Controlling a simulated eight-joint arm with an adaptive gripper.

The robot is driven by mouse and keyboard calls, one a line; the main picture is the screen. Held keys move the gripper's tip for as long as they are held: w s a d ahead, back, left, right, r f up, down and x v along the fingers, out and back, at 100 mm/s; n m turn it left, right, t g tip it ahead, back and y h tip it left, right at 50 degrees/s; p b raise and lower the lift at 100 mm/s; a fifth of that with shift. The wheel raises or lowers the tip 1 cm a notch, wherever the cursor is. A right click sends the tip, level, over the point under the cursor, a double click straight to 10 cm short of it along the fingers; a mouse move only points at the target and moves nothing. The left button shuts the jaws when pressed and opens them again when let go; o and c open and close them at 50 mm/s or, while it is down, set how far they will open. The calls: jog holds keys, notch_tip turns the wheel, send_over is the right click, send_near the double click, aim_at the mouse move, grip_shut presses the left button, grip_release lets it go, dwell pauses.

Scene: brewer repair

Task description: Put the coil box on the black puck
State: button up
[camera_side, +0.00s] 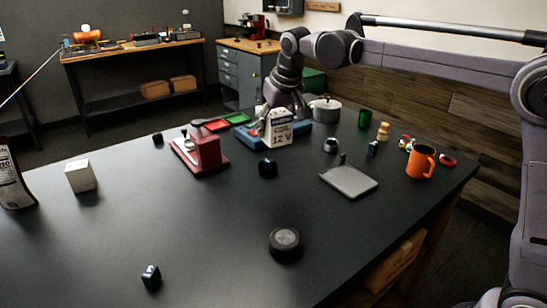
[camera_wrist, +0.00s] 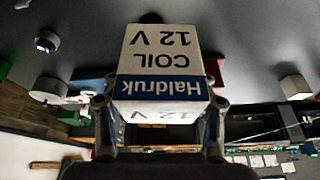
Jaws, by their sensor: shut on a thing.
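The coil box (camera_side: 278,128), white with a dark blue band and "COIL 12 V" lettering, is at the far middle of the table in the side view. It fills the middle of the wrist view (camera_wrist: 163,50). My gripper (camera_side: 277,104) is shut on it, with one finger on each side in the wrist view (camera_wrist: 160,108). The box is upright at the blue tray (camera_side: 309,134); I cannot tell whether it touches the tray. The black puck (camera_side: 285,242), a low round disc, lies on the table nearer the front, apart from the box.
A red press (camera_side: 206,152) stands left of the box. An orange mug (camera_side: 421,162) is at right, a white cube (camera_side: 80,176) at left. Table around the puck is clear.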

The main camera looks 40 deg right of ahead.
jog(key=s+n, duration=0.2)
jog(key=s, duration=1.7)
send_over(281, 233)
jog(key=shift+y, duration=0.3)
notch_tip(281, 233, down, 7)
jog(key=shift+d+f, duration=0.15)
jog(key=shift+f, duration=0.05)
jog(key=shift+a+f, duration=0.2)
jog(key=shift+f, duration=1.9)
jog(key=shift+f, duration=0.15)
jog(key=o, duration=1.3)
